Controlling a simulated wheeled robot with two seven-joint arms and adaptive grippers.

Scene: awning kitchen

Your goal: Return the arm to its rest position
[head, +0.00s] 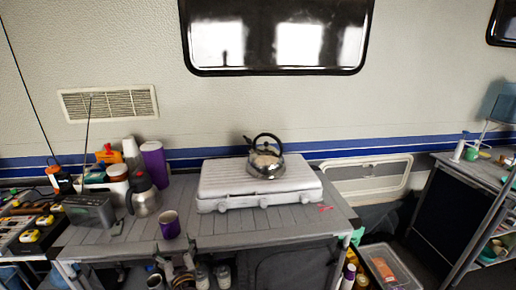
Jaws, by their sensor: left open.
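My left gripper (178,263) shows at the bottom of the head view, left of the middle, low in front of the table's front edge. It is open, with nothing seen between its fingers. A purple mug (169,226) stands upright on the grey slatted table (225,241) just above the gripper in the picture. The gripper looks apart from the mug. My right gripper is not in view.
A white stove (215,190) with a steel kettle (266,164) stands on the table. A steel jug (145,198), a dark radio (90,212) and several containers crowd its left side. Jars (202,278) stand below. A second table (470,175) is at right.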

